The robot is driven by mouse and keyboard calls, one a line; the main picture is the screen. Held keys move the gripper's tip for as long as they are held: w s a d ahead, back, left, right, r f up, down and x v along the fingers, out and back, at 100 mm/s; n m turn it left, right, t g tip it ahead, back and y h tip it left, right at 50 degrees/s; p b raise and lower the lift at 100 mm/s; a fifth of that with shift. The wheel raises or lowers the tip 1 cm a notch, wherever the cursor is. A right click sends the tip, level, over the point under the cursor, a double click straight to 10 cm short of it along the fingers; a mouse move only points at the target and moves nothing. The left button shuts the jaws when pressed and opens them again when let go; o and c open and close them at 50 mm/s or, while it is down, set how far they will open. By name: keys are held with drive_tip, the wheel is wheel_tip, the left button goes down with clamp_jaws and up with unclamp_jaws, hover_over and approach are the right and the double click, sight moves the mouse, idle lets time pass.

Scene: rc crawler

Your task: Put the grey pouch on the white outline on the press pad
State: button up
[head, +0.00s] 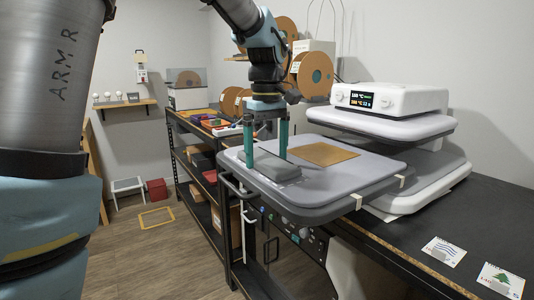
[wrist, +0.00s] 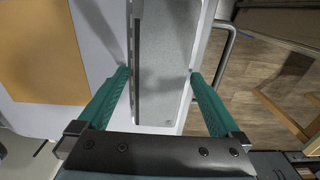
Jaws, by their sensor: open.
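The grey pouch (head: 276,170) lies flat on the front left part of the grey press pad (head: 350,185). My gripper (head: 266,164) is open, pointing down, with one green finger on each side of the pouch. In the wrist view, the pouch (wrist: 170,45) runs between the two fingertips (wrist: 160,72), with a darker strip along its left side. I cannot tell whether the fingers touch it. A pale strip shows beside the pouch's right edge in the wrist view. I cannot make out the white outline clearly in either view.
A tan sheet (head: 323,153) lies on the pad, right of my gripper. The white heat press head (head: 390,100) with a lit display stands behind right. Two cards (head: 443,251) lie on the black bench. A metal handle (wrist: 228,60) is close beside the pad's edge.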

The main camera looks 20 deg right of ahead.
sight(267, 158)
wheel_tip(267, 158, up, 12)
idle(0.4)
idle(0.4)
